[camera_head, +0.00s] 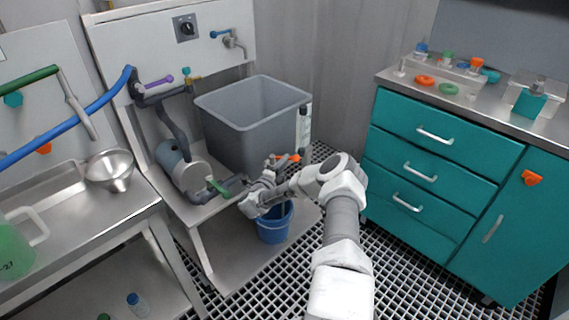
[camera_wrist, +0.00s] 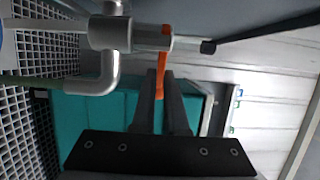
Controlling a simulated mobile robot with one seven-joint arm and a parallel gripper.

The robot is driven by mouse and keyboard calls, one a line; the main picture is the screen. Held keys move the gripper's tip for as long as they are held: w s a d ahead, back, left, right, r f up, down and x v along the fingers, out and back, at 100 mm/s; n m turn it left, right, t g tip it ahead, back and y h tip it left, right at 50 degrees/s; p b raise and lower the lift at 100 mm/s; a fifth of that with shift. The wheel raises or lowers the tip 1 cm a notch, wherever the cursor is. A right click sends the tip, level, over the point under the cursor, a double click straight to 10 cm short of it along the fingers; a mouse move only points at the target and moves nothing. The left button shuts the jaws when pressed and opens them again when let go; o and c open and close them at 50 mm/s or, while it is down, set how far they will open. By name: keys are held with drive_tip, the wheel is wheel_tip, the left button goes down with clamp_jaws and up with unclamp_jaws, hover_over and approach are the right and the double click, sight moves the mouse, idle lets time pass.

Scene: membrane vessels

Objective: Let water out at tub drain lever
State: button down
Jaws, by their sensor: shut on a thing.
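The grey tub (camera_head: 240,135) stands on the steel stand, left of centre in the head view. The orange drain lever (camera_head: 291,157) is at the tub's lower front right. In the wrist view, the orange lever (camera_wrist: 162,83) runs down from a metal valve fitting (camera_wrist: 112,35) between my two dark fingers. My gripper (camera_wrist: 164,76) is shut on this lever. In the head view my gripper (camera_head: 275,165) is beside the tub's lower front, partly hidden by my wrist. A blue bucket (camera_head: 272,230) stands below; its top is partly hidden.
A pump (camera_head: 183,160) and a green-handled valve (camera_head: 217,186) are left of my gripper. A steel counter with a funnel (camera_head: 110,170) is at the left. Teal drawers (camera_head: 430,165) stand at the right. The grated floor between is partly clear.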

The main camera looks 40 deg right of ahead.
drive_tip(key=shift+s+a+m+g, duration=0.1)
drive_tip(key=shift+m+g, duration=0.2)
drive_tip(key=shift+g, duration=0.1)
drive_tip(key=c, duration=0.9)
unclamp_jaws()
drive_tip(key=shift+c, duration=0.2)
drive_tip(key=shift+r, duration=0.1)
